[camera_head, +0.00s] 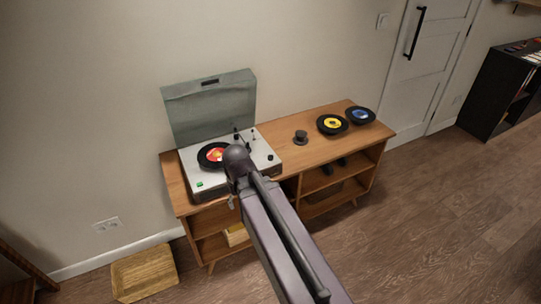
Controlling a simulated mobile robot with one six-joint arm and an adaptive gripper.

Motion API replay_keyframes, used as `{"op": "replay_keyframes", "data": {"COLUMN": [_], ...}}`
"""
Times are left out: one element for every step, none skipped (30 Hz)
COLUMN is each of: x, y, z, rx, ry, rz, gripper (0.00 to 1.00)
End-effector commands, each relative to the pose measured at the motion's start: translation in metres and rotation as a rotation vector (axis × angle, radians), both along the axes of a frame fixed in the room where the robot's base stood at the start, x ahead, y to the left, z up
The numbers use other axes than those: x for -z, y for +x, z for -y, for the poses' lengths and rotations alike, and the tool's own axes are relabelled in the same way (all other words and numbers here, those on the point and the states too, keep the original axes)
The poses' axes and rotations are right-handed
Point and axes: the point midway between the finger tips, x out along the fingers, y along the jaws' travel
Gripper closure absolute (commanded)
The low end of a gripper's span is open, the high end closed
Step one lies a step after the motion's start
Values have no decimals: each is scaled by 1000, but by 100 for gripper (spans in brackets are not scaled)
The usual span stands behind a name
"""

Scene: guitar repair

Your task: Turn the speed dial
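The record player (235,188) stands on the left part of a wooden cabinet with its grey-green lid (210,105) raised. A black record with a red and yellow label (212,155) lies on it, partly covered by my arm. A green button (200,184) is at its front left corner. A small dark spot (271,157) at its right side may be the speed dial, too small to be sure. My arm reaches up from the bottom to over the player's front. A small grey part, perhaps of my gripper (231,203), shows below the arm's end joint; its fingers cannot be made out.
The wooden cabinet (290,158) has open shelves. A black round object (300,137) and two records, one yellow-labelled (332,124) and one blue-labelled (361,116), lie on its right side. A wicker box (145,275) is on the floor at left.

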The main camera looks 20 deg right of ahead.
Motion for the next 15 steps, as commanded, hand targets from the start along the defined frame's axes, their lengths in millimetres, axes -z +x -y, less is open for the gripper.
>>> {"op": "replay_keyframes", "data": {"x": [-3,-4,-6,-7,-9,-11,-13,-14,-17,-19,-21,-24,-26,-28,-30], "y": [12,18,27,35,43,55,65,75,89,99,110,125,135,146,159], "z": [4,7,12,17,21,29,35,42,51,59,68,80,89,99,112], "rx": [8,14,23,30,37,53,64,74,88,99,110,126,137,149,164], "ry": [1,2,4,5,6,8,10,12,14,16,18,20,22,24,26], "rz": [0,0,0,0,0,0,1,1,1,1,1,2,2,2,3], "gripper": [27,27,27,27,27,27,27,27,27,27,27,27,27,27,27]}}
